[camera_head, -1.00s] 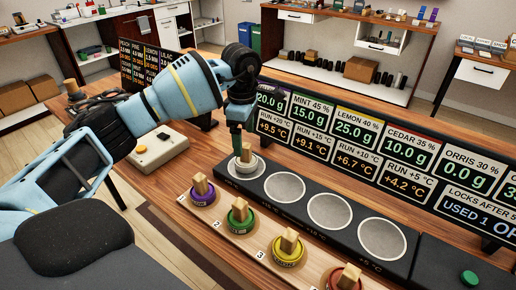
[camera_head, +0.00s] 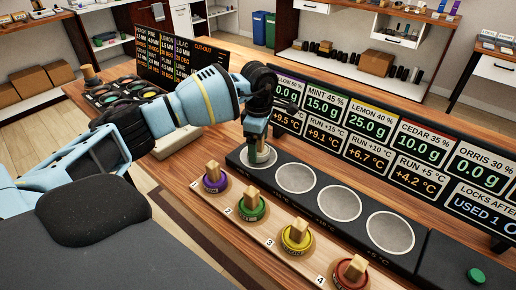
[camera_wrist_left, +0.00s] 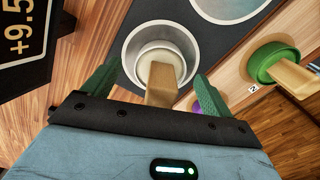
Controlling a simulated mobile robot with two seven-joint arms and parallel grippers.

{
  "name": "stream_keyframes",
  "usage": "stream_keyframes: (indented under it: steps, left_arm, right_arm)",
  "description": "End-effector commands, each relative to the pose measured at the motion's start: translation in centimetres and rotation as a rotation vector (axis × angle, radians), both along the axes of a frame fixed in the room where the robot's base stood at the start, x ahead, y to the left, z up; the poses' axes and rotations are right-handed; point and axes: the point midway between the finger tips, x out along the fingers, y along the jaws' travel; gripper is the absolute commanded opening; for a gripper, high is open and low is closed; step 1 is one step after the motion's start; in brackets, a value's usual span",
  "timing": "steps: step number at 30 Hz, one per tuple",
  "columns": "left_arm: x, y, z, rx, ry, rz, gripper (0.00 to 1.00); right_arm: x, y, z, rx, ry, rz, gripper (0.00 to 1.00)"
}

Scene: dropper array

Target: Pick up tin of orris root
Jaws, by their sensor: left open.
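A pale tin with a wooden grip block (camera_wrist_left: 163,84) sits in the first round well (camera_wrist_left: 133,44) of the black bar in the left wrist view. Its label cannot be read, so I cannot confirm it is the orris root. My left gripper (camera_wrist_left: 156,88) is open, with one green finger on each side of the block. Contact with the block cannot be made out. In the head view my left gripper (camera_head: 258,150) points down at that well and hides most of the tin. My right gripper is not in view.
Purple (camera_head: 215,182), green (camera_head: 252,208), yellow (camera_head: 296,238) and red (camera_head: 350,275) tins with wooden grips stand on the numbered wooden strip in front. The other wells (camera_head: 338,203) are empty. Display panels (camera_head: 363,130) stand close behind the bar. A green button (camera_head: 476,275) is at right.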

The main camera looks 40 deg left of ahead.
Motion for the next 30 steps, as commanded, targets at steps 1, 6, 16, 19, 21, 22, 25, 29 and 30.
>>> stream_keyframes:
  steps: [1, 6, 16, 19, 21, 22, 25, 29, 30]
  left_arm:
    - [-0.07, 0.01, -0.58, 0.000, 0.003, 0.000, 0.85]
    - [-0.02, 0.02, -1.19, 0.001, 0.000, 0.000, 0.85]
    - [-0.02, 0.01, -1.17, 0.001, 0.000, 0.000, 0.63]
    - [-0.02, 0.01, -1.16, 0.001, 0.000, 0.000, 0.50]
    - [-0.02, 0.01, -1.15, 0.001, 0.000, 0.000, 0.41]
    - [-0.02, 0.01, -1.15, 0.001, 0.000, 0.000, 0.37]
    - [0.00, 0.01, -1.11, 0.000, 0.000, 0.000, 0.30]
    - [0.00, 0.01, -1.07, 0.000, -0.001, 0.000, 0.30]
    - [0.01, 0.01, -0.96, 0.000, -0.001, 0.000, 0.30]
  right_arm:
    - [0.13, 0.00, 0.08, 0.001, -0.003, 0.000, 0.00]
    - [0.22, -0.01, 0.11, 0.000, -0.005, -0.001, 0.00]
    - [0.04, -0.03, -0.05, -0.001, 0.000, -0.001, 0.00]
    - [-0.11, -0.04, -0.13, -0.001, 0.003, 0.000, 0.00]
    - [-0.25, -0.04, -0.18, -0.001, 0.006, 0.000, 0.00]
    - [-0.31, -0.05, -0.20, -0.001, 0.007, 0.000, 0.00]
    - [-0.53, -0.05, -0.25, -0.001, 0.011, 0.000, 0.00]
    - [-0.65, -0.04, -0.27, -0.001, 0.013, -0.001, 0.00]
    - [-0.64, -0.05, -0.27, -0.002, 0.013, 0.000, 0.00]
